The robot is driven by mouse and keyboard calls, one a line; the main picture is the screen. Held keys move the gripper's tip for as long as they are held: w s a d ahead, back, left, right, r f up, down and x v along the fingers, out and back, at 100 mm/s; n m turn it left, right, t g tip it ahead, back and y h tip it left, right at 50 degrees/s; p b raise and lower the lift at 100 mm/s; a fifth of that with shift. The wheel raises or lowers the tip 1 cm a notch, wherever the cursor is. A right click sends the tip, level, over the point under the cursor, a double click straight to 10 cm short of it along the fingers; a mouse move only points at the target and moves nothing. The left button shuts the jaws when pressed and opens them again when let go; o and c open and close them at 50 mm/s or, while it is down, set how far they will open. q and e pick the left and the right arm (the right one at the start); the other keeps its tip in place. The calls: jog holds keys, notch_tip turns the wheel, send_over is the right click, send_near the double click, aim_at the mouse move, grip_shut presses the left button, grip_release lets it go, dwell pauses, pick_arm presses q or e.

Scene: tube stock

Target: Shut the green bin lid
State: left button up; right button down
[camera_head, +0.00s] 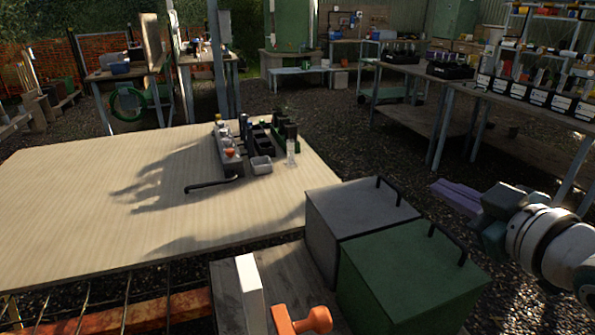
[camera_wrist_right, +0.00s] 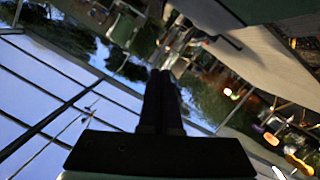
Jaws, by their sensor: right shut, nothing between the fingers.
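The green bin (camera_head: 415,265) stands at the lower right of the head view. Its green lid (camera_head: 410,248) lies flat across the top and looks shut, with a dark bar handle (camera_head: 449,243) along its right edge. My right gripper (camera_head: 484,222) is to the right of the green bin, apart from the handle. In the right wrist view its two dark fingers (camera_wrist_right: 160,90) are together with nothing between them. My left gripper is not in view.
A grey bin (camera_head: 355,212) with a similar handle adjoins the green one. A pale wooden table (camera_head: 80,210) fills the left, with small holders and a black hooked bar (camera_head: 212,185). An orange object (camera_head: 300,321) and a white block (camera_head: 249,290) are in front.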

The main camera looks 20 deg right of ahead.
aim_at(460, 242)
jog(key=d+f+m+b, duration=0.1)
jog(key=d+f+b, duration=0.1)
jog(key=f+b, duration=0.1)
jog(key=d+f+m+y+b, duration=0.1)
jog(key=d+f+b, duration=0.1)
jog(key=f+b, duration=0.1)
jog(key=d+f+m+b, duration=0.2)
jog(key=d+f+b, duration=0.1)
jog(key=shift+w+y, duration=0.25)
jog(key=shift+y, duration=0.15)
jog(key=shift+d+f+b, duration=0.5)
jog(key=shift+f+b, duration=0.4)
jog(key=shift+b, duration=0.2)
